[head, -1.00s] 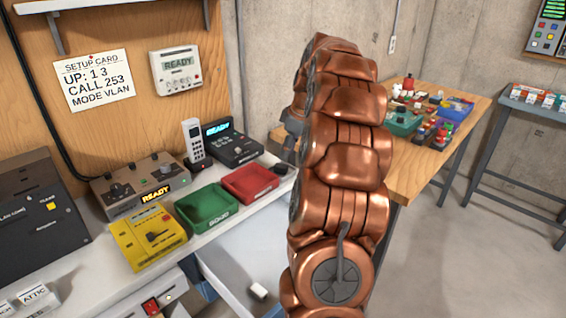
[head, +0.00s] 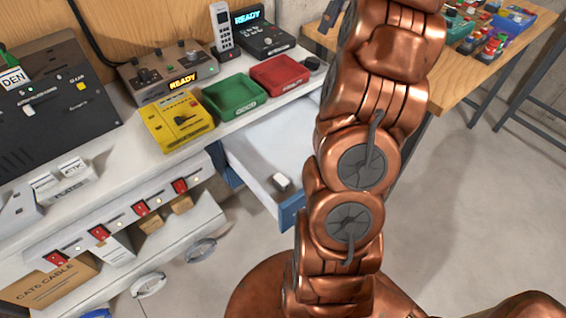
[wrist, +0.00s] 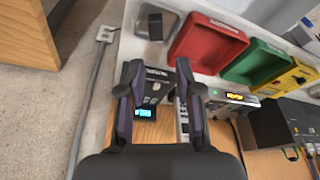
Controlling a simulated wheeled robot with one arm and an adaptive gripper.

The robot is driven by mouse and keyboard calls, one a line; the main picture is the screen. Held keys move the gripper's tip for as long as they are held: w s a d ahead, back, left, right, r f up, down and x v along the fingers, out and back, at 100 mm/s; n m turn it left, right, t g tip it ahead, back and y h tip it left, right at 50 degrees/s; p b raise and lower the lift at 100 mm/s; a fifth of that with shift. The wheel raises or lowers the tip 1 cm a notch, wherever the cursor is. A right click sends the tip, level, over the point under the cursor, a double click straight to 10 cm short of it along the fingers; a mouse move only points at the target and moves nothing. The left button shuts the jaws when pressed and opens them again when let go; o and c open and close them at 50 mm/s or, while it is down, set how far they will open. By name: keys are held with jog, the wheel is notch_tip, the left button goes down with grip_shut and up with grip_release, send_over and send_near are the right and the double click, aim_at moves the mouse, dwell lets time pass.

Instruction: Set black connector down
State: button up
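My gripper (wrist: 157,78) is open in the wrist view. Its two dark fingers stand apart above the black desk device with the lit display (wrist: 146,108), and nothing shows held between them. In the head view my copper arm is at the right, and my fingertips are not clearly visible.
A green tray (head: 234,96) and a yellow box (head: 177,121) stand on the bench. The open drawer (head: 264,146) below holds a small white-and-dark item (head: 281,182). A wooden table (head: 486,70) with trays stands at the right. Bare floor lies between.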

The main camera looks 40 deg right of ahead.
jog(key=s+a+f+m+g, duration=0.1)
jog(key=s+a+f, duration=0.1)
jog(key=a, duration=1.1)
jog(key=s+a+f+g, duration=0.1)
jog(key=s+a+g, duration=0.15)
jog(key=a, duration=1.15)
jog(key=s+a+f+m, duration=0.1)
jog(key=s+a+f, duration=0.2)
jog(key=s, duration=0.4)
jog(key=s+a+f+m+g, duration=0.1)
jog(key=s+a+f, duration=0.3)
jog(key=s, duration=0.3)
jog(key=s+a+f+m+h, duration=0.1)
jog(key=s+a+f, duration=0.3)
jog(key=s, duration=0.4)
jog(key=shift+a, duration=0.3)
jog(key=shift+s+g, duration=0.1)
jog(key=shift+g, duration=0.15)
notch_tip(320, 180, up, 3)
jog(key=p, duration=0.3)
